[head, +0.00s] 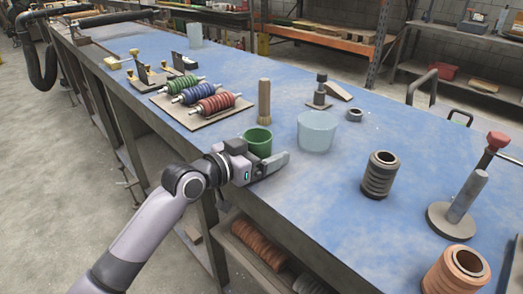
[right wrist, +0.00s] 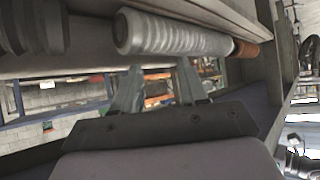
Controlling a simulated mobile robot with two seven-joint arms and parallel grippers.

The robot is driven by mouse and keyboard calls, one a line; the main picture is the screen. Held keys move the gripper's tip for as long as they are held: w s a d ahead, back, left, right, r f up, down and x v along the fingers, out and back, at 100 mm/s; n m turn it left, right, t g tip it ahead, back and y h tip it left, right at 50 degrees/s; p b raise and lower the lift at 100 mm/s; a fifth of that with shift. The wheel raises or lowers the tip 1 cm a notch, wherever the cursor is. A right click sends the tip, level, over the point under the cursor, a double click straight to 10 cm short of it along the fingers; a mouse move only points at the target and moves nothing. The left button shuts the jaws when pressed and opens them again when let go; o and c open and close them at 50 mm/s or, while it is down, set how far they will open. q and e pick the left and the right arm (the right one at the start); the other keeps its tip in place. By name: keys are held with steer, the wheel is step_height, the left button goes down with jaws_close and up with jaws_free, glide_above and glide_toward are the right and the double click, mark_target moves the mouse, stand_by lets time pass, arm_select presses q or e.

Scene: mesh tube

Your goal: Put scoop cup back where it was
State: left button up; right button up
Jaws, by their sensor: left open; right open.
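A green cup (head: 258,139), which looks like the scoop cup, stands upright on the blue table near its front edge. My left gripper (head: 264,160) is open right beside the cup, at the table edge. Its near finger hides the cup's lower part, and I cannot tell whether the fingers touch it. My right gripper (right wrist: 158,88) is open and empty in the right wrist view, below the tabletop by the shelf with rolls. It does not show in the head view.
A translucent tub (head: 317,132) and a wooden-handled brush (head: 264,102) stand close to the cup. A tray (head: 202,118) with several coloured rolls lies to the left. A dark ribbed tube (head: 380,176) stands to the right. A grey roll (right wrist: 175,37) is near my right gripper.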

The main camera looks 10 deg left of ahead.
arm_select(q)
steer(key=shift+r, duration=0.25)
steer(key=shift+s+a+f, duration=0.1)
steer(key=shift+s+a, duration=0.05)
steer(key=shift+s, duration=0.05)
arm_select(e)
steer(key=shift+f, duration=0.2)
arm_select(q)
steer(key=v, duration=1.1)
arm_select(e)
steer(key=shift+r, duration=0.15)
arm_select(q)
steer(key=s+a+f+n+y, duration=0.1)
steer(key=s+f+n+y, duration=0.1)
steer(key=f, duration=0.6)
steer(key=s+a+f+n+y, duration=0.1)
steer(key=s+f+y, duration=0.15)
steer(key=f, duration=0.55)
arm_select(e)
steer(key=shift+w, duration=0.1)
arm_select(q)
steer(key=s+f+n+g+y, duration=0.1)
steer(key=s+f+g+y, duration=0.1)
steer(key=s+f, duration=1.2)
steer(key=shift+f+g, duration=0.3)
steer(key=shift+g, duration=0.2)
steer(key=shift+d, duration=0.1)
